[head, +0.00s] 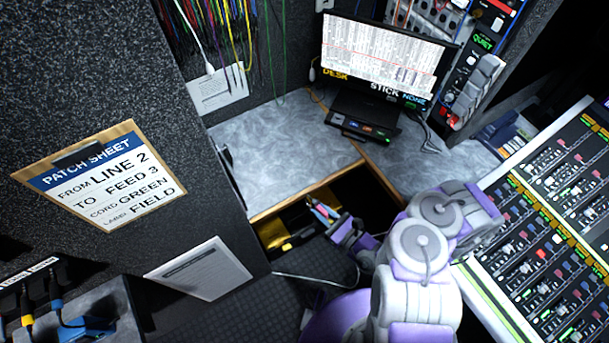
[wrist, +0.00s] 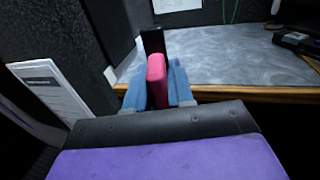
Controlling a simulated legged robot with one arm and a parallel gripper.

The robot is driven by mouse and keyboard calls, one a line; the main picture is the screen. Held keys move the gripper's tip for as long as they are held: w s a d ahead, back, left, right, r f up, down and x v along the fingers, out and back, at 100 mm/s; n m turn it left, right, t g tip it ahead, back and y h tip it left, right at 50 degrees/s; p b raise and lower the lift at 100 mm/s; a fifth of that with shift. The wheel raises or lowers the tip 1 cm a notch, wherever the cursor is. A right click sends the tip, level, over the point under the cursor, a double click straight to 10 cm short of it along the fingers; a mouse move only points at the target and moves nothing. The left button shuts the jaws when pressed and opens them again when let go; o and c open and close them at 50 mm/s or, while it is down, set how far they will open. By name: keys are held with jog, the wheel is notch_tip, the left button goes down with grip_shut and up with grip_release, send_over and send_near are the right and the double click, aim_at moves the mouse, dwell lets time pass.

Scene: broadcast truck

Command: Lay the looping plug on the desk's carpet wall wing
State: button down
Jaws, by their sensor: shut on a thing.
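My gripper (head: 325,212) is in front of the desk's wooden front edge, over the dark gap below it. In the wrist view its two blue fingers (wrist: 159,88) are shut on a pink piece, which I take as the looping plug (wrist: 157,75). A black upright part shows just behind the pink piece; I cannot tell whether it belongs to the plug. The desk's grey mottled wing beside the carpet wall (head: 275,155) lies beyond the gripper, and its top is largely bare. It also shows in the wrist view (wrist: 225,65).
The dark carpet wall (head: 110,85) stands close on the left, with a patch sheet clipboard (head: 100,178) and a white paper (head: 198,268). A monitor (head: 383,60) stands at the back of the desk. A mixing console (head: 550,240) is at the right.

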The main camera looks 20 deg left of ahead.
jog(key=w+d+f+m+t+h, duration=0.2)
jog(key=w+f+m+t, duration=0.1)
jog(key=t, duration=0.1)
jog(key=b, duration=0.5)
send_over(306, 183)
jog(key=v, duration=0.3)
jog(key=shift+a+f, duration=0.25)
jog(key=shift+f, duration=0.5)
jog(key=shift+w+a, duration=0.55)
jog(key=shift+w, duration=0.2)
jog(key=shift+w+a+f+b, duration=0.15)
jog(key=shift+f+b, duration=0.3)
jog(key=shift+f, duration=0.45)
jog(key=shift+w+a+f+b, duration=0.15)
jog(key=shift+f+b, duration=0.25)
jog(key=shift+f, duration=0.5)
jog(key=c, duration=1)
grip_release()
jog(key=shift+f, duration=0.1)
